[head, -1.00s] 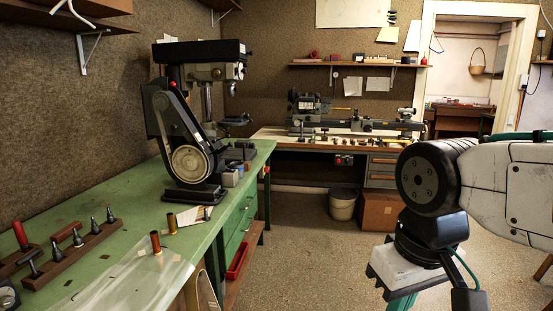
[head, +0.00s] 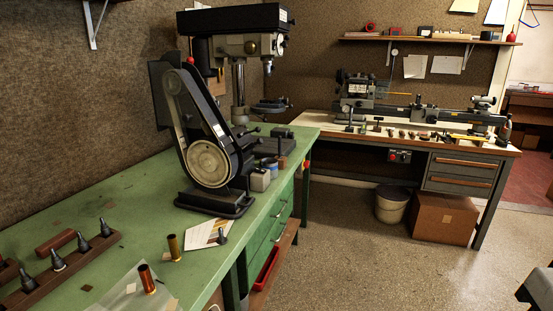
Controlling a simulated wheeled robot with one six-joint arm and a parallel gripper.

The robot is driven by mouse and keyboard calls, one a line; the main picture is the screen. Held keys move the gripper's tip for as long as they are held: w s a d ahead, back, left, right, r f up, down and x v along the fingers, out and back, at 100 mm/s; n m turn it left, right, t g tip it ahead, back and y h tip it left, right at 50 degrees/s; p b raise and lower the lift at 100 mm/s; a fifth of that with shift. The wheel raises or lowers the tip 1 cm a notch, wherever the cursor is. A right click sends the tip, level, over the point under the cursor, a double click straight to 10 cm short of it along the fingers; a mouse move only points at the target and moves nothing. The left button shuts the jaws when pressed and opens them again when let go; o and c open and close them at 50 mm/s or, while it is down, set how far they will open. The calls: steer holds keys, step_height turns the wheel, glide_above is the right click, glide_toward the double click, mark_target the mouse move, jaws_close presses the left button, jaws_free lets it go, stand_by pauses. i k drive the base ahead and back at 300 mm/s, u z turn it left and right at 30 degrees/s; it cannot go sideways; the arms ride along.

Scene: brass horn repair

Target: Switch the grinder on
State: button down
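The grinder, a dark belt machine (head: 208,150) with a slanted guard, a pale round wheel and a heavy black base, stands on the green bench (head: 120,210) left of the middle in the head view. A small red knob (head: 190,60) shows near its top. I cannot make out a switch on it, nor whether it is running.
A drill press (head: 240,60) stands close behind the grinder. Brass tubes (head: 173,247) and a dark tool rack (head: 55,275) are on the near bench. A lathe (head: 420,112) is on the back bench, with a bin (head: 391,207) and a carton (head: 445,218) below. The middle floor is clear.

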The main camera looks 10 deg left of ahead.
mark_target(260, 171)
steer(key=u, duration=0.35)
steer(key=i, duration=1.05)
steer(key=u, duration=0.55)
